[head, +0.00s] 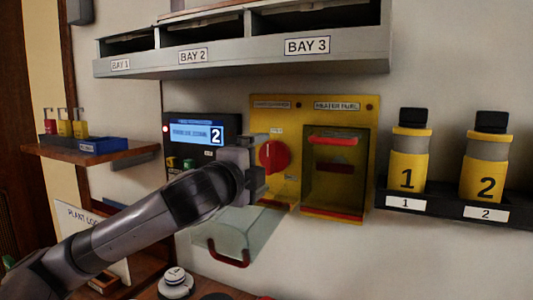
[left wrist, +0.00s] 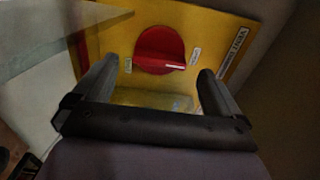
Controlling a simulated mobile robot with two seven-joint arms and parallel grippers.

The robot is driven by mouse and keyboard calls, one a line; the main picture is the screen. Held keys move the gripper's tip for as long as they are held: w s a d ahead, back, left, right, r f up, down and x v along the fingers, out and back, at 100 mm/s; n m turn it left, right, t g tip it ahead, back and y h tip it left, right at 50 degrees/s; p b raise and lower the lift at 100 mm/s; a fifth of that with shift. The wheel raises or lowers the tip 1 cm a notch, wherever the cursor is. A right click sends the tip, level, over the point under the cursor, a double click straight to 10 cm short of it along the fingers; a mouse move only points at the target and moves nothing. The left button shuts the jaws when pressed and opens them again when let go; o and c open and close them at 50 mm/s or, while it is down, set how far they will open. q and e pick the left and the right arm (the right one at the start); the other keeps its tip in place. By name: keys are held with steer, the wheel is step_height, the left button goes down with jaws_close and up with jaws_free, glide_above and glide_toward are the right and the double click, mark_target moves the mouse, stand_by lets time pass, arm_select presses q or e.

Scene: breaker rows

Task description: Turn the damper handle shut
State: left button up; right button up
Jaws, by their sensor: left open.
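A round red rotary handle (head: 273,157) sits on the left part of a yellow wall panel (head: 258,122); I take it for the damper handle. In the left wrist view the red handle (left wrist: 160,48) shows a raised grip bar with a pale mark at its right end, beside small white labels too blurred to read. My left gripper (head: 262,163) is in front of the panel, just left of the handle in the head view. In the left wrist view its open fingers (left wrist: 158,68) stand either side of the handle, apart from it and empty. My right gripper is not in view.
A clear cover (head: 225,228) with a red pull hangs open below the handle. A yellow recess (head: 335,185) with red bars is to its right. A screen (head: 200,131) is to the left. Numbered bottles (head: 408,160) stand on a shelf right; the bay shelf (head: 245,52) juts out above.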

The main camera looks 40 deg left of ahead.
mark_target(268, 160)
arm_select(q)
steer(key=shift+p+x, duration=0.35)
steer(key=shift+x, duration=1.2)
steer(key=c, duration=1.1)
steer(key=shift+o, duration=0.2)
